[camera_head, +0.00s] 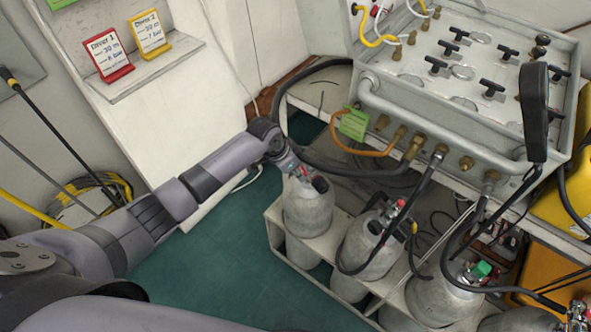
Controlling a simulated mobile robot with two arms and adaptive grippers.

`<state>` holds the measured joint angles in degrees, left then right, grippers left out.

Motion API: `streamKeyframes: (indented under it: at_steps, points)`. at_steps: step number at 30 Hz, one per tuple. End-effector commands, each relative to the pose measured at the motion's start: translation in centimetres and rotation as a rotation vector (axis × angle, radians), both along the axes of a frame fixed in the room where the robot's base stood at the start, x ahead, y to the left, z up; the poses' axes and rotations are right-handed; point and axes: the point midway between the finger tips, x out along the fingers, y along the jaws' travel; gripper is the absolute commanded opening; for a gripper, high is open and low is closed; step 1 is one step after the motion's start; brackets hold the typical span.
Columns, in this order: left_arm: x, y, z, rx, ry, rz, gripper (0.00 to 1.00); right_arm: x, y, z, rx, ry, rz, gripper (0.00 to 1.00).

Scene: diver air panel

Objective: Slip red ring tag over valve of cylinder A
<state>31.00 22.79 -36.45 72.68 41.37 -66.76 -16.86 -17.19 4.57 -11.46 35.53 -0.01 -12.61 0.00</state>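Several grey cylinders stand in a white rack below the panel; I cannot read which one is cylinder A. My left arm reaches to the leftmost cylinder (308,212). My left gripper (287,163) is at its top, right by the valve (319,184) with its dark knob. The fingers are small and partly hidden, so I cannot tell whether they are open or shut. A small red bit (297,176) shows at the gripper's tip; I cannot tell whether it is the ring tag or whether it sits around the valve. My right gripper is not in view.
A dark hose (345,168) runs just right of the gripper to the panel (440,90). A green tag (353,124) hangs on an orange hose. More cylinders (372,245) with hoses stand to the right. Red and yellow cards stand on a shelf (155,70). The green floor (210,265) is clear.

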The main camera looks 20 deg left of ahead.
Motion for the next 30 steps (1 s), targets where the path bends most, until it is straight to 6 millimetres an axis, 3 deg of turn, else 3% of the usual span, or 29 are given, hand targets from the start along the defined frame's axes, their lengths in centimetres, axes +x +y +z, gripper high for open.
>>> streamKeyframes:
  at_steps: [14,15,25,30]
  points:
    - [0.00,-0.03,-0.76,-0.001,-0.001,0.000,0.06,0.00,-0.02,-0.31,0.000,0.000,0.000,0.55]
    - [0.01,-0.03,-0.71,-0.001,-0.001,0.000,0.31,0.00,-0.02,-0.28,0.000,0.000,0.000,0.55]
    - [0.00,-0.02,-0.71,0.000,0.000,0.000,0.53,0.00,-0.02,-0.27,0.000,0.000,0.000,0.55]
    - [0.00,-0.02,-0.71,0.000,0.000,0.000,0.53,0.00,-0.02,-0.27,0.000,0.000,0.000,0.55]
